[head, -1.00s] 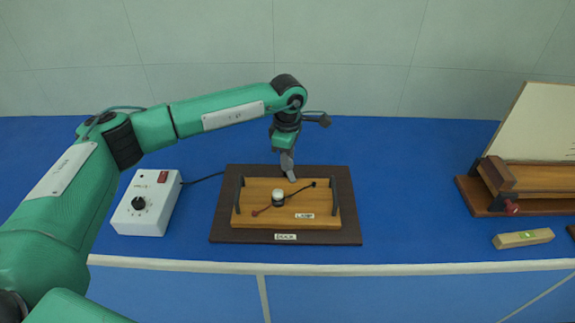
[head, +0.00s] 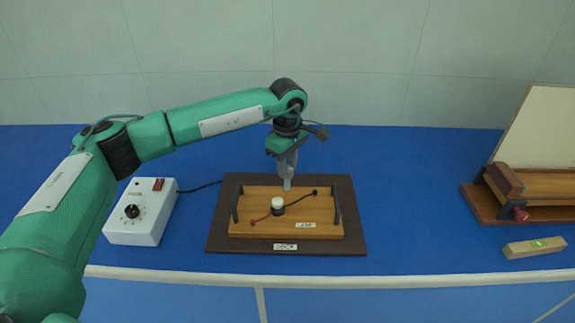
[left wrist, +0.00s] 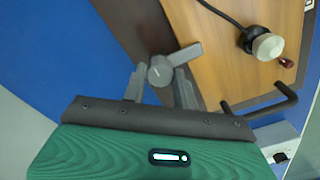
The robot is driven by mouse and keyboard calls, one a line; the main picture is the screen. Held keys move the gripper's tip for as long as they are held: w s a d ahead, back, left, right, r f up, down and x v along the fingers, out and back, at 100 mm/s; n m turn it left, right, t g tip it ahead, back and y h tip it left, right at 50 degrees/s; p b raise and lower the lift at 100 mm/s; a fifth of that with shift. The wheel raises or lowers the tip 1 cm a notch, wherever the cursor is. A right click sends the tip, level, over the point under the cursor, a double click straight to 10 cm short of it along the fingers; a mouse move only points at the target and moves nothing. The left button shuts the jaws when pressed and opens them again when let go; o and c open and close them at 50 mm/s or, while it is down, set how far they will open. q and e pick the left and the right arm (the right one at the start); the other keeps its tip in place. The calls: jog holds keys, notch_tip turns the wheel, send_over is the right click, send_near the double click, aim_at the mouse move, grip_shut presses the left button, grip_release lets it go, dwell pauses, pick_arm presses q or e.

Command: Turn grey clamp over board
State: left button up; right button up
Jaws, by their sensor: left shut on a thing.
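The grey clamp (left wrist: 160,72) sits at the back edge of the wooden lamp board (left wrist: 220,50), with its arm pointing over the board's edge in the left wrist view. My left gripper (left wrist: 160,84) is shut on the clamp, one finger on each side of its round middle. In the head view the left gripper (head: 287,178) comes down from above at the board's back edge, and the clamp (head: 287,185) shows only as a small grey piece at its tips. The wooden board (head: 255,228) lies on a dark base (head: 350,235). My right gripper is out of view.
A lamp with a white top (head: 277,203) and black handles (head: 337,205) stand on the board. A white control box (head: 135,225) is to the left, its cable running to the base. A wooden stand (head: 535,185) and a spirit level (head: 535,247) are at right.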

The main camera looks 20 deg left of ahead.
aim_at(288, 168)
pick_arm(q)
jog(key=shift+r, duration=0.1)
jog(key=o, duration=1)
jog(key=shift+c, duration=0.2)
jog(key=shift+r, duration=0.45)
notch_tip(288, 168, up, 13)
jog(key=b, duration=0.1)
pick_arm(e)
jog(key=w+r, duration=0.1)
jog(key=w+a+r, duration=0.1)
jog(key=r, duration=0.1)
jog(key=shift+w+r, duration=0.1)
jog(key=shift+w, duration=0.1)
pick_arm(q)
jog(key=shift+f, duration=0.1)
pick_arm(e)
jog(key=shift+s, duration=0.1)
